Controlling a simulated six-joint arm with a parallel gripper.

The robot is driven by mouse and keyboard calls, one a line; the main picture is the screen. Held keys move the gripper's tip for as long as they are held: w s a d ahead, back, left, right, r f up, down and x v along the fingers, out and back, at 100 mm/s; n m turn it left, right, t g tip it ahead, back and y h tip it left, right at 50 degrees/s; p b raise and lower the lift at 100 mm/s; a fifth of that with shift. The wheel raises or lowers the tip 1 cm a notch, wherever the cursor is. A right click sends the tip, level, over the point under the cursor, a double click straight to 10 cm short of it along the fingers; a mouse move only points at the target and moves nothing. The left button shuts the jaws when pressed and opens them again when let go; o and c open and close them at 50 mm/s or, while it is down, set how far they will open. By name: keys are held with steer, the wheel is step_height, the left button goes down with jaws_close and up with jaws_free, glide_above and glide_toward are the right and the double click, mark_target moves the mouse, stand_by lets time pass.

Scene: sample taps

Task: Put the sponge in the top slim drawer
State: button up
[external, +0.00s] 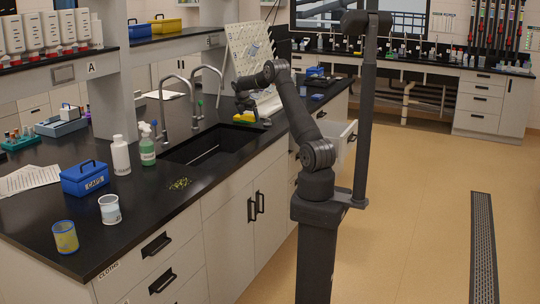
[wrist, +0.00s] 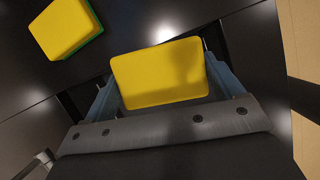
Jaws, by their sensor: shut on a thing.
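My gripper (external: 246,104) is over the black counter beyond the sink. In the wrist view my gripper (wrist: 160,76) is shut on a yellow sponge (wrist: 160,73), with a finger on each side. A second yellow sponge (wrist: 64,28) with a green underside lies on the dark counter, up and left of the held one. In the external view, yellow (external: 244,117) shows at my fingertips; I cannot clearly part the two sponges there. An open drawer (external: 340,140) with a pale front shows partly behind my arm; I cannot tell whether it is the top slim one.
The sink (external: 212,145) with two tall taps lies on the near side of my gripper. A white pegboard drying rack (external: 252,55) stands behind it. Bottles (external: 121,155), a blue caddy (external: 85,178) and two cups stand on the near counter.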

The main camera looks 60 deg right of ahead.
steer(key=s+d+r+n, duration=0.1)
steer(key=s+d+r, duration=0.1)
steer(key=s+d, duration=0.6)
steer(key=s+d+r+n+t, duration=0.1)
steer(key=s+d+r, duration=0.15)
steer(key=d, duration=0.95)
steer(key=s+d+r+n, duration=0.1)
steer(key=s+d+r, duration=0.1)
steer(key=s+d, duration=0.6)
steer(key=shift+m, duration=0.6)
steer(key=s+d+f, duration=0.1)
steer(key=s+f, duration=0.2)
steer(key=f, duration=0.5)
steer(key=s+d+f, duration=0.2)
steer(key=s+f, duration=0.1)
steer(key=f, duration=0.5)
steer(key=s+d+f, duration=0.2)
steer(key=s+f, duration=0.1)
steer(key=f, duration=0.5)
steer(key=shift+d, duration=0.1)
steer(key=shift+f, duration=2)
steer(key=shift+f, duration=0.15)
steer(key=o, duration=0.8)
